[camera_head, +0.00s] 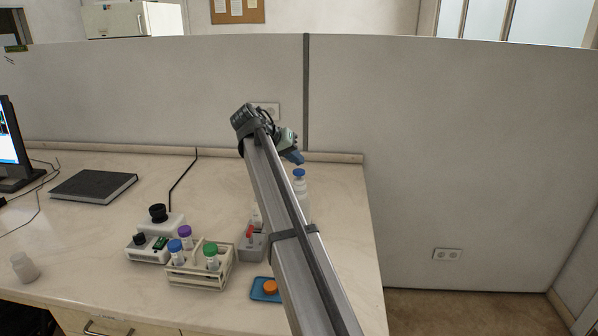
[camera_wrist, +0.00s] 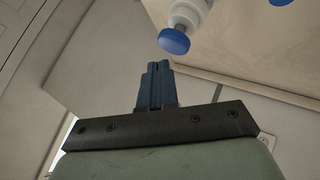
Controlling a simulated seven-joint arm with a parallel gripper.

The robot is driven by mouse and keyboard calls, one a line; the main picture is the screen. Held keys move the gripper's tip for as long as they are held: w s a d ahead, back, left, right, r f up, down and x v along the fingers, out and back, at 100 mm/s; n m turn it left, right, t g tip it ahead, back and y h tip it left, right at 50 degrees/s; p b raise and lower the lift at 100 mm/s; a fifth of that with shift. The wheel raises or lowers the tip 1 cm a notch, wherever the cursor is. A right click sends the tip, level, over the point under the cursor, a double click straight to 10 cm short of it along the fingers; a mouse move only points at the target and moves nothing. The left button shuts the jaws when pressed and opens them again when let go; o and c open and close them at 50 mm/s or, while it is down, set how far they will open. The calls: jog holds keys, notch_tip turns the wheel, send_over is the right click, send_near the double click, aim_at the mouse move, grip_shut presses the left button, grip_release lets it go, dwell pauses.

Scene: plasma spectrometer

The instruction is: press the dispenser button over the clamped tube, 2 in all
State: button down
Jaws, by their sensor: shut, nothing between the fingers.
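My gripper (camera_head: 296,158) is high over the back right of the bench, with its blue fingers shut and empty. In the wrist view its fingers (camera_wrist: 156,84) are together, just below and left of a round blue button (camera_wrist: 173,41) on a white dispenser body (camera_wrist: 188,12). A gap shows between fingertips and button in that picture. In the head view, a white bottle with a blue top (camera_head: 299,173) stands just below the gripper, partly behind my arm. A grey clamp base with a red part (camera_head: 250,238) is partly covered by my arm; I cannot make out a clamped tube.
A pale rack (camera_head: 198,281) holds capped tubes, including a green-capped one (camera_head: 210,250). A blue tray (camera_head: 258,295) bears an orange cap (camera_head: 270,287). A white device with black knobs (camera_head: 148,252) stands left. A partition wall (camera_head: 180,95) closes the back.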

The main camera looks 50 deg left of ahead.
aim_at(296, 171)
jog(key=shift+f, duration=0.15)
dwell(0.4)
jog(key=shift+f, duration=0.3)
jog(key=shift+f, duration=0.8)
dwell(1.2)
jog(key=shift+r, duration=1.25)
jog(key=shift+r, duration=0.1)
jog(key=shift+r, duration=2.4)
